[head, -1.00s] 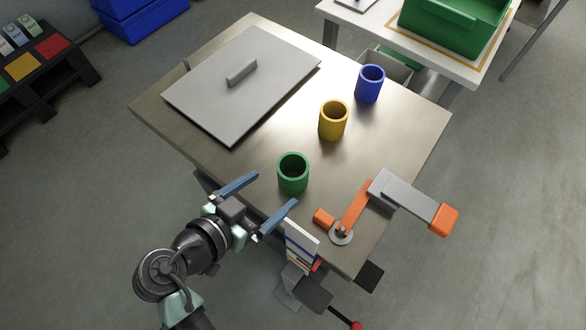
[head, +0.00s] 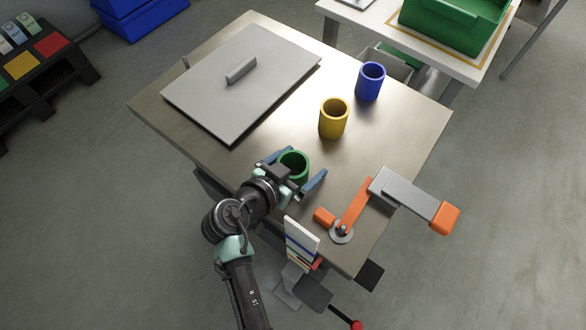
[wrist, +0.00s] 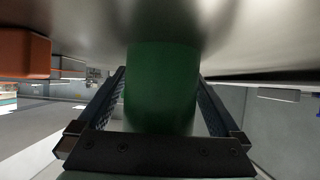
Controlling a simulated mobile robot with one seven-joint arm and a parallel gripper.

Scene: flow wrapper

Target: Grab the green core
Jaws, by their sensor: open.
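The green core (head: 294,163) is an upright hollow cylinder near the front edge of the metal table (head: 395,135). My gripper (head: 304,168) is open with one blue finger on each side of the core. In the wrist view the green core (wrist: 161,88) stands between the two open fingers (wrist: 161,105), with a small gap visible on each side. The lower part of the core is partly hidden by my gripper in the head view.
A yellow core (head: 333,119) and a blue core (head: 369,82) stand farther back. A grey plate with a handle (head: 215,95) lies at the left. An orange and grey crank arm (head: 357,205) is right of my gripper, and a small striped card stand (head: 301,240) is in front.

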